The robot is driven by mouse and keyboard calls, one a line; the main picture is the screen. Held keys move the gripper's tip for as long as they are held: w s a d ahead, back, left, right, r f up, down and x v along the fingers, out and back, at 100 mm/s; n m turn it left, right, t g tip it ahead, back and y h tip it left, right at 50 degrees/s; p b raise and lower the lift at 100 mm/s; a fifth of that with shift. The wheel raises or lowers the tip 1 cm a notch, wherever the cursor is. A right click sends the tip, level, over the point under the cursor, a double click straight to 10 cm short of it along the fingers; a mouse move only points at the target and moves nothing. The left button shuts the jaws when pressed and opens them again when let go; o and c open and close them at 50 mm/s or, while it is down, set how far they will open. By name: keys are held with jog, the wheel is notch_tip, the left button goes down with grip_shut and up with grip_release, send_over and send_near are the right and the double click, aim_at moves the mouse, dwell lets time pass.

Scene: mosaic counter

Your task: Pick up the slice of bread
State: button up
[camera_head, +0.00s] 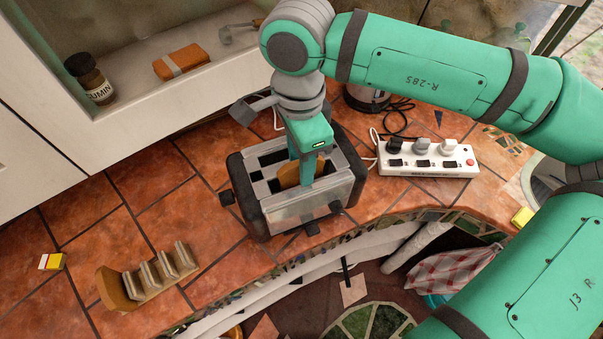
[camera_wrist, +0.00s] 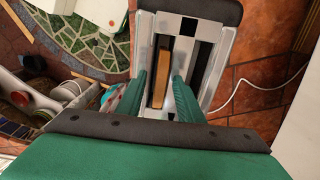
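A slice of bread (camera_head: 288,176) stands on edge in a slot of the metal toaster (camera_head: 308,208), its top edge showing. In the wrist view the slice (camera_wrist: 158,80) is a narrow brown strip in one slot, with the other slot beside it dark and empty. My gripper (camera_head: 307,172) points down over the toaster. In the wrist view its two green fingers (camera_wrist: 160,78) stand either side of the slice, with a small gap at each side. It is open. One finger hides part of the slice in the head view; how deep the tips reach is unclear.
A wooden rack (camera_head: 150,292) with upright dividers and a brown slice-like piece stands on the tiled counter at left. A white power strip (camera_head: 428,159) with plugs and cords lies right of the toaster. A cumin jar (camera_head: 92,82) and orange packet (camera_head: 181,62) sit on the ledge.

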jog(key=c, duration=0.8)
